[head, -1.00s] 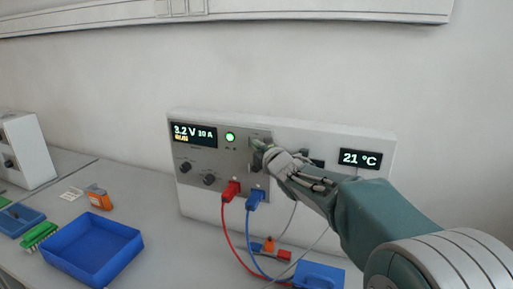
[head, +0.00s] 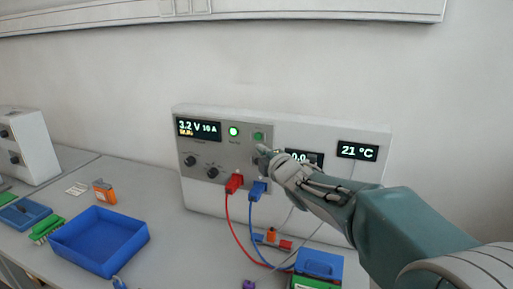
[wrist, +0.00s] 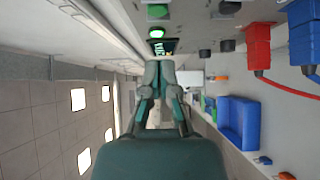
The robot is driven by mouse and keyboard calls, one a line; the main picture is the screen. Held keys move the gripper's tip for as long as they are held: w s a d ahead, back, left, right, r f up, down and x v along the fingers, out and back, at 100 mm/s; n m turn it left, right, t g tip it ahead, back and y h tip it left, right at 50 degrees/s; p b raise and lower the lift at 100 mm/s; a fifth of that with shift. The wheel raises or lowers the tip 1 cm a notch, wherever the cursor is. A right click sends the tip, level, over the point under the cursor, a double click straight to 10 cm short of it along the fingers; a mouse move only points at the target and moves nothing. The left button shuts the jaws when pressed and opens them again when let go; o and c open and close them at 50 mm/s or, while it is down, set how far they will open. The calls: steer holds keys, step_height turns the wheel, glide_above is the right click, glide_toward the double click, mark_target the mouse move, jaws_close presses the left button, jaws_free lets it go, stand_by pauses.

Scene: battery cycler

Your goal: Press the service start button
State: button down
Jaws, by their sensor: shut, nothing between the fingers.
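The cycler (head: 330,190) is a pale box with a grey front panel against the wall. Its left display (head: 198,129) reads 3.2 V 10 A, with small yellow text below. A round green lamp (head: 233,132) glows beside it. A square green button (head: 258,137) sits right of the lamp, uncovered; I cannot read its label. In the wrist view the lit lamp (wrist: 158,33) and the green button (wrist: 158,11) show at the top. My gripper (head: 262,153) is shut and empty, just below the button in the head view. It also shows in the wrist view (wrist: 160,66); contact with the panel is unclear.
Red (head: 234,183) and blue (head: 257,191) plugs with cables sit below the gripper. Black knobs (head: 212,172) are at left. My arm partly covers a middle display (head: 304,158). A right display (head: 357,150) reads 21 °C. A blue tray (head: 100,241) stands on the bench.

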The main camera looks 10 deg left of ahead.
steer(key=v, duration=0.6)
steer(key=shift+a, duration=0.1)
stand_by(0.3)
steer(key=s+d+f+m+g+h, duration=0.1)
steer(key=s+d+f+m+h, duration=0.1)
steer(key=s+d+m+h, duration=0.45)
steer(key=s+d+f+m+h, duration=0.1)
steer(key=s+d+m+h, duration=0.2)
steer(key=d+m, duration=0.65)
steer(key=s+d+f+m+g, duration=0.2)
steer(key=s+f+m, duration=0.1)
steer(key=s, duration=0.4)
steer(key=s+d+f+m+g+h, duration=0.1)
steer(key=s+d+f+m+g, duration=0.2)
steer(key=s, duration=0.4)
steer(key=s+d+f+m+g, duration=0.2)
steer(key=s+f+m, duration=0.1)
steer(key=s, duration=0.4)
steer(key=shift+s+d+f+g, duration=0.3)
steer(key=shift+d+f+g, duration=0.1)
steer(key=shift+f, duration=0.05)
